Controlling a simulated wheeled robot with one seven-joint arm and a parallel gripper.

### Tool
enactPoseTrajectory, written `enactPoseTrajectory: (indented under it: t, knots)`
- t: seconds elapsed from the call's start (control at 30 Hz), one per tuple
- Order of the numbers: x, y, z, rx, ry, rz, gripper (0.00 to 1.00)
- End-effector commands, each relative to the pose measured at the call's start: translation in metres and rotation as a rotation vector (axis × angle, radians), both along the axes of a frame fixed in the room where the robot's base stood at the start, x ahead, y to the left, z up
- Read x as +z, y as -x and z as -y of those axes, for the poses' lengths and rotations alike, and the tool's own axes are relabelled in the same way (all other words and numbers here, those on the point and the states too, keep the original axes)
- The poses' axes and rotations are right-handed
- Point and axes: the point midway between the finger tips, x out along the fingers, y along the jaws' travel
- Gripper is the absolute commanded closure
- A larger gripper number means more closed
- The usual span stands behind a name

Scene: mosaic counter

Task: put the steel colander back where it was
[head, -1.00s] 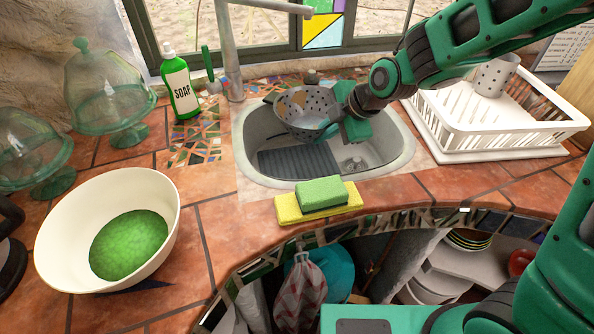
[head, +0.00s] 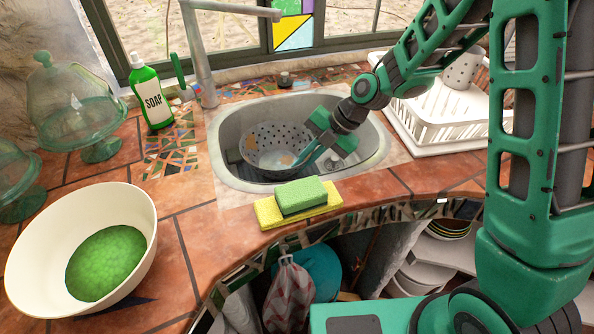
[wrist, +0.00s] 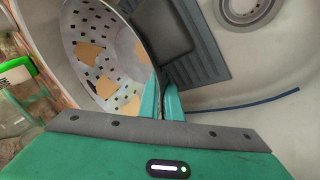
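The steel colander (head: 268,140) is a grey perforated bowl, low inside the sink basin (head: 226,172), toward its left side. Several tan patches show inside it, in the wrist view too (wrist: 122,50). My gripper (head: 308,158) reaches into the sink from the right, at the colander's right rim. In the wrist view my gripper's two teal fingers (wrist: 162,103) are close together with the rim between them. I cannot tell whether the colander's base touches the sink floor.
A yellow and green sponge stack (head: 300,196) lies at the sink's front edge. The faucet (head: 203,60) and soap bottle (head: 152,97) stand behind left. A white dish rack (head: 450,125) is right of the sink. A cream bowl (head: 28,235) with green contents sits front left.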

Motion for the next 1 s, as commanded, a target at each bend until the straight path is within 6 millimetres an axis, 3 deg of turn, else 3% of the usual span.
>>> enactPoseTrajectory:
  t: [0.33,0.5,0.6,1.0]
  knots:
    - [-0.036,0.000,-0.001,0.002,0.000,0.001,1.00]
    - [-0.036,0.000,-0.001,0.001,0.000,0.002,1.00]
    - [-0.036,0.000,-0.001,0.000,0.000,0.001,0.77]
    - [-0.031,0.000,0.003,0.000,0.000,0.002,0.77]
